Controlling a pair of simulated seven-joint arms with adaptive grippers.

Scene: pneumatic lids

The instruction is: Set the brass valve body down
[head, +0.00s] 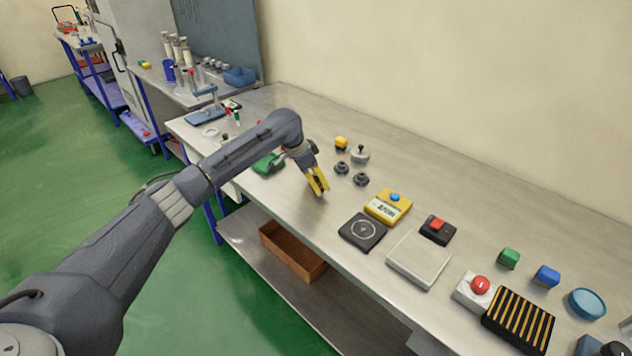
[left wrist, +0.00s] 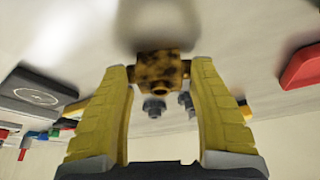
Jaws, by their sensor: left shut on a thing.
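My left gripper (head: 318,184) hangs fingers down over the bare middle of the bench, behind the black round-marked pad. Its yellow fingers are shut on the brass valve body (left wrist: 158,66), a mottled brown-gold block between the fingertips in the left wrist view. My right gripper is not in view.
Two dark grey fittings (head: 361,179) and a grey knobbed part (head: 360,154) stand just beyond the gripper. The black pad (head: 362,231) and yellow meter (head: 388,206) lie to its right. A green object (head: 268,164) lies to its left. Bare bench top surrounds the fingers.

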